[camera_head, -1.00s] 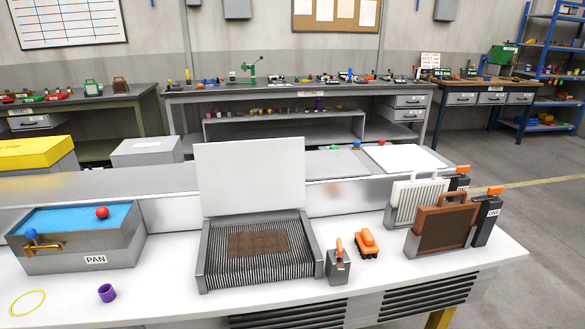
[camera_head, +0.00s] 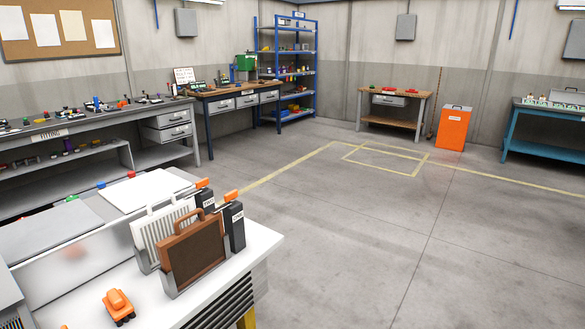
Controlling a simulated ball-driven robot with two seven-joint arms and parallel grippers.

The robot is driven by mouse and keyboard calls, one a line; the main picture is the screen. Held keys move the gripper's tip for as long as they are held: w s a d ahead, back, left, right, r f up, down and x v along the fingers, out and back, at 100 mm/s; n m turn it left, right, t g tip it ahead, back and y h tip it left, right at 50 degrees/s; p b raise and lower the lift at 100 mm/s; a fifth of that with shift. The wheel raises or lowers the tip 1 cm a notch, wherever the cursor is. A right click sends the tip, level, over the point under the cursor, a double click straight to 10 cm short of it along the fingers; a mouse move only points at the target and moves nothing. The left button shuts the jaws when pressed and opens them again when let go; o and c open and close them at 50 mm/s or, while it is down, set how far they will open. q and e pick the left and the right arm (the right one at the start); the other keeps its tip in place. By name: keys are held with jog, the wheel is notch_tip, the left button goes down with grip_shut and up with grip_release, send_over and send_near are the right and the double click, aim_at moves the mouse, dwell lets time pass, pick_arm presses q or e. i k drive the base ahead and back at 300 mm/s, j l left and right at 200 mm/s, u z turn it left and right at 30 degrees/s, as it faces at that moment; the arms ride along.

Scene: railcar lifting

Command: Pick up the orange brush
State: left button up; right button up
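No orange thing in view can be made out for certain as a brush. A small sliver of orange (camera_head: 64,327) shows at the bottom edge, mostly cut off. An orange toy-like vehicle with dark wheels (camera_head: 118,308) sits on the white worktop near the lower left. Two dark upright holders (camera_head: 236,228) with orange tops (camera_head: 231,195) stand behind the brown handled panel. Neither of my grippers shows in the head view.
A brown handled panel (camera_head: 196,255) and a white ribbed one (camera_head: 148,235) stand on the white worktop (camera_head: 258,246). An orange bin (camera_head: 453,130) stands by the far wall with a thin upright stick (camera_head: 434,105) beside it. Open grey floor (camera_head: 370,240) lies right of the worktop.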

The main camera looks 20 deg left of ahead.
aim_at(119, 307)
jog(key=i+j+z, duration=0.1)
jog(key=i+z, duration=0.35)
jog(key=i, duration=1.7)
jog(key=i+u, duration=0.7)
jog(key=i+l+u, duration=0.35)
jog(key=i, duration=0.15)
jog(key=i+j+u, duration=0.2)
jog(key=i+u, duration=0.15)
jog(key=u, duration=0.15)
jog(key=i+j+u, duration=0.1)
jog(key=i+u, duration=0.25)
jog(key=u, duration=0.15)
jog(key=i+u, duration=0.35)
jog(key=u, duration=0.15)
jog(key=i+u, duration=0.25)
jog(key=i, duration=1.3)
jog(key=i+l+u, duration=0.1)
jog(key=i+u, duration=0.35)
jog(key=i+l+u, duration=0.15)
jog(key=u, duration=0.3)
jog(key=i+l+u, duration=0.45)
jog(key=k+j+u, duration=0.1)
jog(key=u, duration=2.1)
jog(key=i+j, duration=0.1)
jog(key=j, duration=1.15)
jog(key=i+u, duration=0.05)
